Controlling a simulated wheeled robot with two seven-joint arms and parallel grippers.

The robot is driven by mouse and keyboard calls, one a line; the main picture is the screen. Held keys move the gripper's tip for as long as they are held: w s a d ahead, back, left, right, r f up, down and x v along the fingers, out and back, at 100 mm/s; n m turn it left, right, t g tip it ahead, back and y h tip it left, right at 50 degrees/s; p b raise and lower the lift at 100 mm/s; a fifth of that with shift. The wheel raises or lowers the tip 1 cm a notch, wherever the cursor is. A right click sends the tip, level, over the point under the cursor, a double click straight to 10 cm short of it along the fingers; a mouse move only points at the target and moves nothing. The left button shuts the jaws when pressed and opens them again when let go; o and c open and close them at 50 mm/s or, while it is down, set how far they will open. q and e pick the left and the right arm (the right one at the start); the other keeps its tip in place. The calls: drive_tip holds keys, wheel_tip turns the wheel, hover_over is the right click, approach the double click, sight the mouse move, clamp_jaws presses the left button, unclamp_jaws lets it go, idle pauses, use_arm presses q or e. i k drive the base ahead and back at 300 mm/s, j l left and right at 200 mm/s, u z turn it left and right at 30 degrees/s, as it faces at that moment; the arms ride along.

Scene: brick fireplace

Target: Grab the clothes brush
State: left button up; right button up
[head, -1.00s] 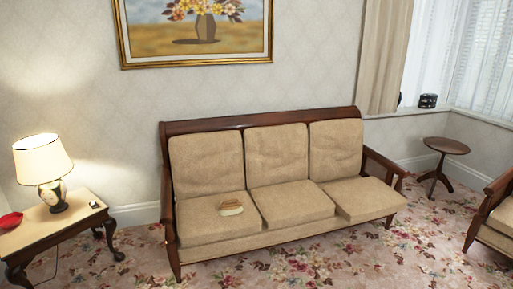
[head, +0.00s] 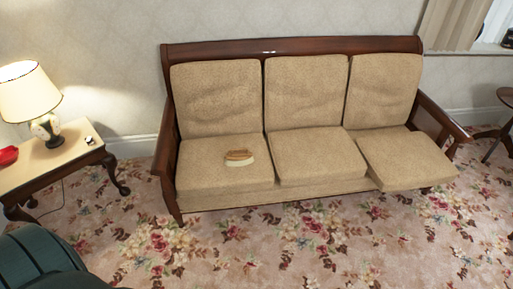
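The clothes brush (head: 239,157) lies on the left seat cushion of the sofa (head: 222,165), near the cushion's right side. It has a brown wooden back and pale bristles along its lower edge. Nothing covers it. Neither of my grippers shows in the head view.
A side table (head: 72,150) with a lit lamp (head: 30,100) and a red object (head: 8,155) stands left of the sofa. A small round table (head: 505,97) is at the right edge. The flowered carpet (head: 290,240) in front of the sofa is clear.

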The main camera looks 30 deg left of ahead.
sight(237, 158)
drive_tip(key=i+l+u, duration=0.1)
drive_tip(key=i+u, duration=0.15)
drive_tip(key=i, duration=0.2)
drive_tip(key=i+l+u, duration=0.2)
drive_tip(key=i, duration=0.2)
drive_tip(key=i+l+u, duration=0.2)
drive_tip(key=i+u, duration=0.2)
drive_tip(key=i+l+u, duration=0.5)
drive_tip(key=u, duration=0.25)
drive_tip(key=i+l+u, duration=0.2)
drive_tip(key=l+u, duration=0.15)
drive_tip(key=l, duration=0.2)
